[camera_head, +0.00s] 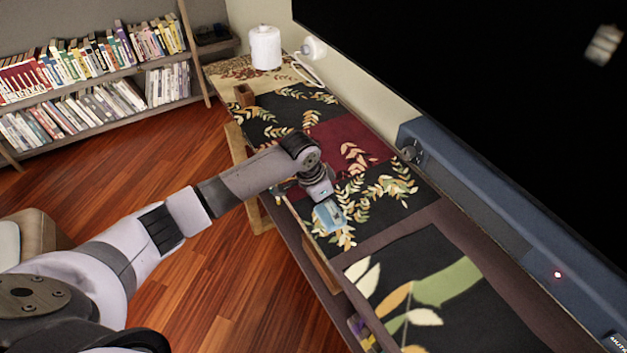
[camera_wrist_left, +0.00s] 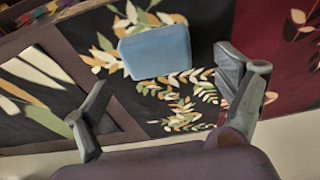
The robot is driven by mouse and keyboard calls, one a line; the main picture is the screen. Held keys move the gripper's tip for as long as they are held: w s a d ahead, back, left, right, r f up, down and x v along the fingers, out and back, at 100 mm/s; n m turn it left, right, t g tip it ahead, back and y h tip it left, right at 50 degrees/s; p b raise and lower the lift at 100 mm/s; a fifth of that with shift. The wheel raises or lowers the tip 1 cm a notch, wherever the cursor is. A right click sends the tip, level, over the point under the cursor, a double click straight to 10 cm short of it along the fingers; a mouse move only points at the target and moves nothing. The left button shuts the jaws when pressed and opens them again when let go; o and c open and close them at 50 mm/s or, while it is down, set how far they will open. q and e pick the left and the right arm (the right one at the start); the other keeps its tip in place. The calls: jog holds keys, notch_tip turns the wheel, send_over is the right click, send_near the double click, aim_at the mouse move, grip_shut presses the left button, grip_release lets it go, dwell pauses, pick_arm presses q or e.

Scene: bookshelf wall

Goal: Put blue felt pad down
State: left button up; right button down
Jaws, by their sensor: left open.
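The blue felt pad (camera_head: 328,215) is a small light-blue block on the black leaf-patterned panel of the long cabinet top. It also shows in the left wrist view (camera_wrist_left: 155,52), whole and flat-faced, near the top middle. My left gripper (camera_head: 318,194) is just behind the pad in the head view, close to the cabinet top. In the left wrist view my left gripper (camera_wrist_left: 152,88) has its two fingers spread wide, with nothing held between them. The pad appears clear of both fingers. My right gripper is not in view.
The patterned cabinet top (camera_head: 375,190) runs along the wall under a large black screen (camera_head: 480,100). A dark blue soundbar (camera_head: 480,230) lies along its back edge. A white canister (camera_head: 265,48) stands at the far end. A bookshelf (camera_head: 95,80) stands at the far left.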

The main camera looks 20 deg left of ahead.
pick_arm(q)
jog(key=v, duration=1.3)
jog(key=shift+a, duration=0.15)
jog(key=shift+s, duration=0.15)
